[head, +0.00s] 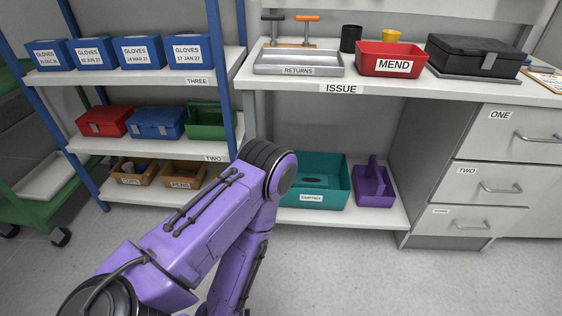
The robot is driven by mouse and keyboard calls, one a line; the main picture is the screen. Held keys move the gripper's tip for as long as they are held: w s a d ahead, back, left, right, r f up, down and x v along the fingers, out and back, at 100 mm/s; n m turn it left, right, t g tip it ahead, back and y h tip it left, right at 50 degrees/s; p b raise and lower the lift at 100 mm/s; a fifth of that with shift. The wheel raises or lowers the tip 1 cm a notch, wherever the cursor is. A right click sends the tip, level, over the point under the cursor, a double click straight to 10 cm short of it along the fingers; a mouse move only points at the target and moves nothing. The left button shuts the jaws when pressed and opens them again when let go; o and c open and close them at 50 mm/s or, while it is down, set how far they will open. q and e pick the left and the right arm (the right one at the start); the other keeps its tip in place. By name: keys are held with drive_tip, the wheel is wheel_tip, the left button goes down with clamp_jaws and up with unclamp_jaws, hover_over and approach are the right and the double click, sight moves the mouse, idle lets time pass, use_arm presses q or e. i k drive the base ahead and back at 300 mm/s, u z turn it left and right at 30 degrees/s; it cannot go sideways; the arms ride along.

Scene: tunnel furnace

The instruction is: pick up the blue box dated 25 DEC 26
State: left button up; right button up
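Several blue boxes marked GLOVES stand in a row on the shelf marked THREE, at the upper left. The leftmost blue box (47,54) has a date label that seems to read DEC 26; its day is too small to read surely. The second blue box (89,53) seems to read JUN 27, the third blue box (137,52) 14 MAR 27, and the fourth blue box (186,52) 17 JAN 27. My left arm comes in from the lower left and bends down at its elbow, below and right of the boxes. Neither gripper is in view.
Shelf TWO (217,158) below holds a red case (104,121), a blue case (158,122) and a green carrier (211,121). Blue posts frame the rack. The ISSUE counter (390,91) with RETURNS tray (299,62) and MEND bin (391,58) stands right. A green cart (30,195) is left.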

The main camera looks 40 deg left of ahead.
sight(47, 55)
drive_tip(key=u, duration=2.2)
